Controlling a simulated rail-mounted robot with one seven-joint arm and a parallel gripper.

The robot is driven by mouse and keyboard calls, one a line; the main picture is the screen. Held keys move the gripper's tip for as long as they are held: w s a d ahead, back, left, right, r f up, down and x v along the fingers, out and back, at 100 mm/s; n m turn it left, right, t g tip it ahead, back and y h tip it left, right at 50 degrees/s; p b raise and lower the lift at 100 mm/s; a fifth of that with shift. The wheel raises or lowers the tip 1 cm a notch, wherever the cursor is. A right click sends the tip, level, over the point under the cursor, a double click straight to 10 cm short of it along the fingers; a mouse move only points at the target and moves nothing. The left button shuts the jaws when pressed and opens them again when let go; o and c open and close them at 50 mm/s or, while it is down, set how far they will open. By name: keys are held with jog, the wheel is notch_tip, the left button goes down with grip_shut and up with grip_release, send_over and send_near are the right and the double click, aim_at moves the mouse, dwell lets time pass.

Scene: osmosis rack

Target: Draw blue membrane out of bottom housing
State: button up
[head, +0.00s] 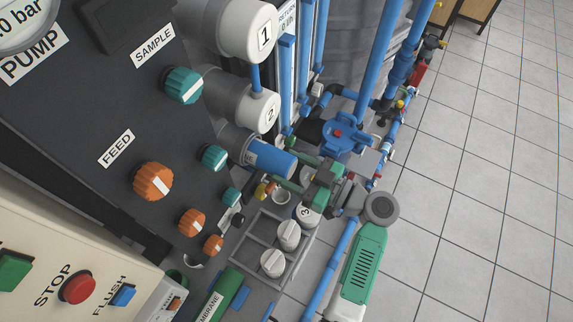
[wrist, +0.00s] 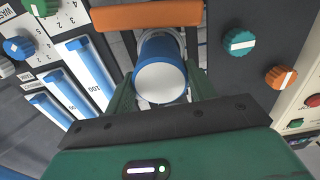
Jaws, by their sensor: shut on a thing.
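The blue membrane (head: 268,158) is a blue cylinder with a pale end. It sticks partly out of the open grey bottom housing (head: 232,142), below the housings capped 1 and 2. My gripper (head: 292,172) is shut on its protruding end, with one green finger on each side. In the wrist view the membrane (wrist: 160,72) lies between my gripper's fingers (wrist: 162,92), its round white end facing the camera. The housing's pale rim (wrist: 178,36) shows behind it. The depth still inside the housing is hidden.
Teal and orange knobs (head: 153,181) project from the panel. Blue pipes (head: 378,60) and a blue valve (head: 343,134) crowd the right side.

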jog(key=shift+b+v, duration=0.5)
jog(key=shift+v, duration=1.7)
jog(key=o, duration=1.2)
jog(key=v, duration=0.7)
jog(key=shift+s+d, duration=0.25)
jog(key=shift+d, duration=0.1)
